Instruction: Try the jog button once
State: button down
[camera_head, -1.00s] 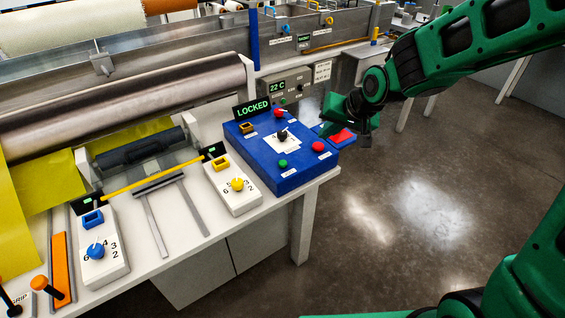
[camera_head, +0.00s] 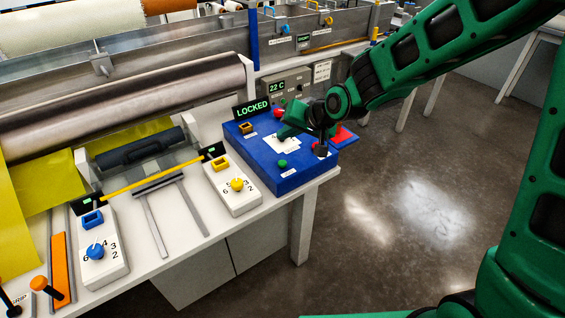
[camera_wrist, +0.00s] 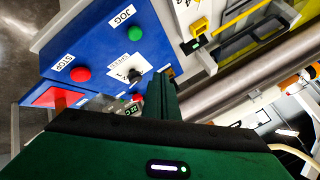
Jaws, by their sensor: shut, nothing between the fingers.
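The green jog button (camera_head: 282,163) sits on the near part of the blue control panel (camera_head: 262,179). In the wrist view the green button (camera_wrist: 135,33) shows beside a JOG label. My gripper (camera_head: 287,132) is shut and empty, above the panel's white speed label and behind the jog button in the head view. It appears apart from the button. In the wrist view my shut fingers (camera_wrist: 163,92) point past the black knob (camera_wrist: 134,76). The knob is hidden in the head view.
A red stop button (camera_wrist: 81,74) and a red pad (camera_wrist: 54,98) are on the panel's other side. A yellow-knob box (camera_head: 237,186) and a blue-knob box (camera_head: 98,252) stand left of the panel. Open floor (camera_head: 400,210) lies to the right.

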aim_at(285, 164)
jog(key=shift+f, duration=3.6)
jog(key=shift+f, duration=0.15)
jog(key=shift+s+f, duration=0.1)
jog(key=shift+f, duration=0.15)
jog(key=shift+f, duration=0.5)
jog(key=shift+r, duration=0.95)
jog(key=shift+r, duration=2.5)
